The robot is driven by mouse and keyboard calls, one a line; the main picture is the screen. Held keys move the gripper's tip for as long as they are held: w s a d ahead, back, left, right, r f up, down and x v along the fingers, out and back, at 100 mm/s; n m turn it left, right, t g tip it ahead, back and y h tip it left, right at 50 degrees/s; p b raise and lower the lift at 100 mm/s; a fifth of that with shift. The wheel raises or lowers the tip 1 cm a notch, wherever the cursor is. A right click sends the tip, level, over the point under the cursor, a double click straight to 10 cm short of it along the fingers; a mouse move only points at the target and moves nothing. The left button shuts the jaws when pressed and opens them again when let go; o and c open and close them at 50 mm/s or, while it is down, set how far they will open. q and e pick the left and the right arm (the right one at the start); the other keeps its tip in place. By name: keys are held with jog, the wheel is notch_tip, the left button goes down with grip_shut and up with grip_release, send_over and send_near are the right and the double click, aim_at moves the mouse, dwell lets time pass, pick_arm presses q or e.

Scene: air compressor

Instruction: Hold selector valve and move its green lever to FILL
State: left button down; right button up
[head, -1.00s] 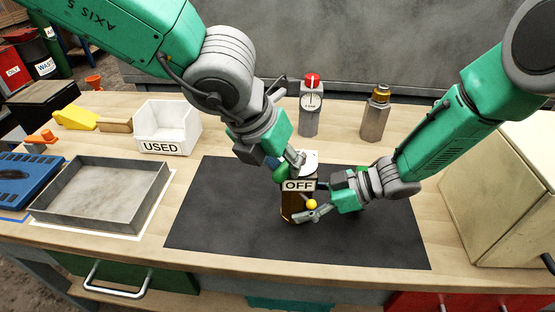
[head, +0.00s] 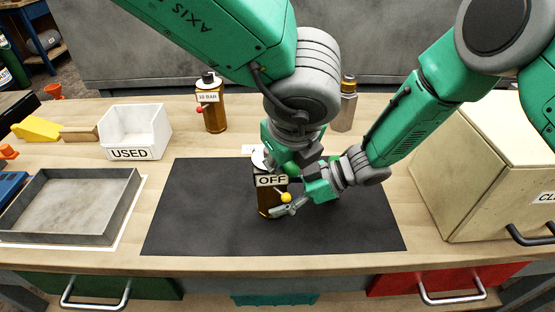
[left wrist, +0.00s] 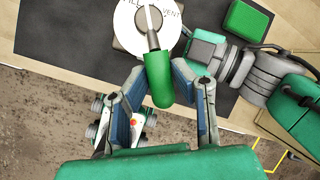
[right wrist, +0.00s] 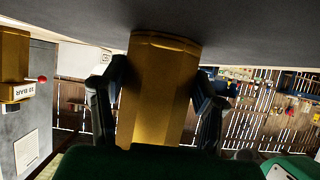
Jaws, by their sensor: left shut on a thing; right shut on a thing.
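In the head view my left arm largely hides the lever. My right gripper (head: 290,202) is shut on the brass body, which shows between its fingers in the right wrist view (right wrist: 157,95).
A brown 10 BAR bottle (head: 214,112) and a hexagonal metal bottle (head: 345,110) stand behind the mat (head: 190,215). A white USED bin (head: 135,128) and a grey tray (head: 75,205) are left; a beige box (head: 470,175) is right. The mat's left side is clear.

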pick_arm(q)
jog(key=shift+w+d+n+g+y, duration=0.15)
jog(key=shift+w+d+n+y, duration=0.2)
jog(key=shift+n, duration=0.5)
jog(key=shift+w+d+n+g+y, duration=0.1)
jog(key=shift+w+d+n+y, duration=0.15)
jog(key=shift+n, duration=0.65)
jog(key=shift+w+d+n+g+y, duration=0.15)
jog(key=shift+w+d+n+y, duration=0.2)
jog(key=shift+n, duration=0.5)
jog(key=c, duration=1.4)
grip_release()
jog(key=shift+o, duration=0.2)
jog(key=shift+s, duration=0.1)
jog(key=shift+d+r, duration=0.1)
jog(key=v, duration=1.1)
jog(key=shift+d+r, duration=0.2)
jog(key=shift+r, duration=0.1)
jog(key=shift+s, duration=0.15)
